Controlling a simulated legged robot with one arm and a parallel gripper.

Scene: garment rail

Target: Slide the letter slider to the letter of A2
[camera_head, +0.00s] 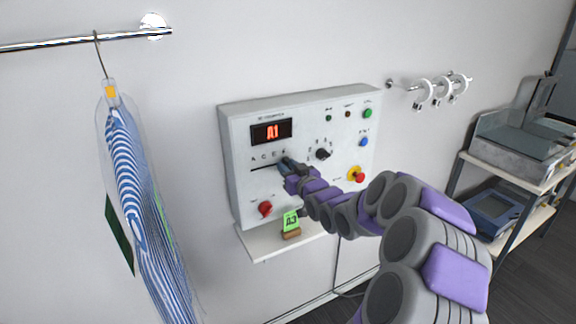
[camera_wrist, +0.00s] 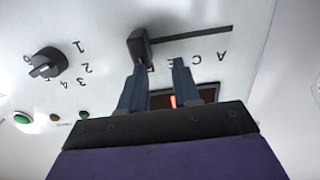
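The letter slider's black knob (camera_wrist: 139,46) stands at the left end of its dark slot (camera_wrist: 195,34) in the wrist view, which shows the panel upside down. In the head view the slot (camera_head: 264,167) runs left from my gripper (camera_head: 284,163), which hides the knob. The letters A, C and E (camera_wrist: 195,60) show beside the slot. My gripper (camera_wrist: 160,64) is open in the wrist view. Its left fingertip is close to the knob; contact cannot be told. The red display (camera_head: 271,132) appears to read A1.
The white control box (camera_head: 236,150) also carries a black number dial (camera_head: 323,154), a red knob (camera_head: 265,208), a yellow-red stop button (camera_head: 356,174) and small buttons. A green card (camera_head: 290,221), seemingly A3, stands below. A striped garment (camera_head: 130,180) hangs left; a shelf rack (camera_head: 500,205) stands right.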

